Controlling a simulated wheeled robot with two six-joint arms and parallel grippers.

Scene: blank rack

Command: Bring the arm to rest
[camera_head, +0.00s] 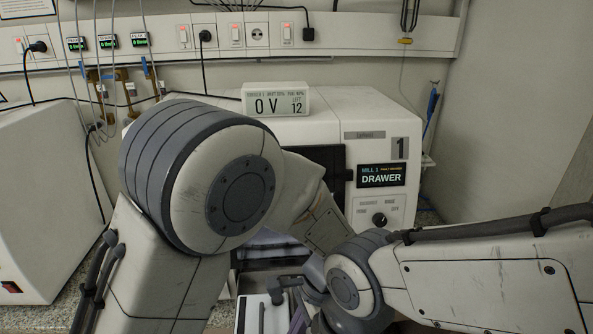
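My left arm (235,185) comes in from the lower left, and its big round joint fills the middle left of the view. Its forearm runs down to the right and passes behind a joint of my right arm (480,275). My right arm reaches in from the right edge. Neither pair of fingertips shows clearly. Small dark grey parts (285,288) show between the arms at the bottom; I cannot tell whether they belong to a gripper. No held object can be made out.
A white machine marked 1 (375,112) stands behind the arms, its screen (381,175) reading DRAWER. A small display (275,100) sits on top. A pale tray-like part shows low in front. Another white housing (45,200) is at left. Cables hang from the wall rail (370,35).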

